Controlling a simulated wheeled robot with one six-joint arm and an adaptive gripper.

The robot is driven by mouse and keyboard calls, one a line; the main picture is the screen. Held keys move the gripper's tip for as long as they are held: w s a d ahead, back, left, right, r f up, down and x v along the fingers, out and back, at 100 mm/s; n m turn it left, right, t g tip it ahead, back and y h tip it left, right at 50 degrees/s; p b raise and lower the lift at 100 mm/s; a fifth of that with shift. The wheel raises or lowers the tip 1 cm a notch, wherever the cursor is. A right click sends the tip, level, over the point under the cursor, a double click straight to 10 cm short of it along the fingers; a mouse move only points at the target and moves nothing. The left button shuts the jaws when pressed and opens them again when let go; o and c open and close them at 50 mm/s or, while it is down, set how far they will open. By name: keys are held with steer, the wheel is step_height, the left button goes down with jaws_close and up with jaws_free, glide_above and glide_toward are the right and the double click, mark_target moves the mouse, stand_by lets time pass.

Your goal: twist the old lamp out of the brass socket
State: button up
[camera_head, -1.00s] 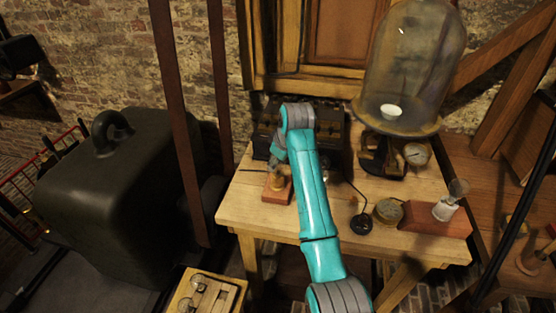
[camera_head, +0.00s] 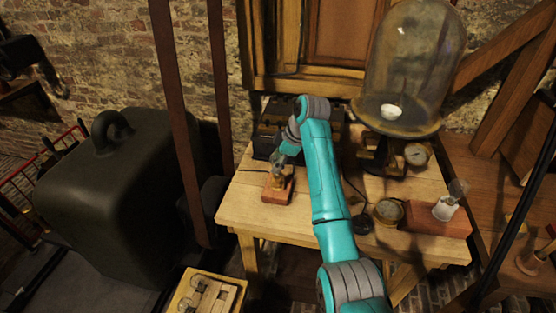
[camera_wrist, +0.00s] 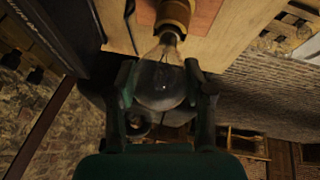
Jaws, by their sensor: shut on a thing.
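The old lamp (camera_wrist: 160,84) is a clear glass bulb, and in the wrist view it sits between the two fingers of my gripper (camera_wrist: 163,76). My gripper is shut on the glass. The neck of the lamp meets the brass socket (camera_wrist: 174,15) at the top of the wrist view, and I cannot tell how far the thread is engaged. In the head view the socket stands on a small reddish wooden base (camera_head: 271,194) at the left of the table. My gripper (camera_head: 287,154) comes down to it from above, partly hiding the lamp.
The wooden table (camera_head: 255,218) also holds a glass bell jar (camera_head: 410,60), a round gauge (camera_head: 416,154), a brass dial (camera_head: 389,210) and a red-brown block (camera_head: 440,218) with a bulb. A tray (camera_head: 184,292) with bulbs is at front. Dark jars stand behind.

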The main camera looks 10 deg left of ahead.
steer(key=n+g, duration=0.1)
steer(key=n, duration=0.2)
steer(key=n+g, duration=0.1)
steer(key=n, duration=0.1)
steer(key=shift+n+g, duration=0.3)
steer(key=shift+n, duration=0.1)
steer(key=shift+f+n, duration=0.1)
steer(key=shift+n, duration=0.2)
steer(key=shift+w+n+g, duration=0.1)
steer(key=shift+n+g, duration=0.9)
steer(key=shift+n, duration=1.3)
steer(key=shift+d+n+h, duration=0.1)
steer(key=shift+n+h, duration=0.2)
steer(key=shift+r, duration=0.75)
steer(key=shift+r, duration=0.7)
steer(key=shift+r, duration=2.35)
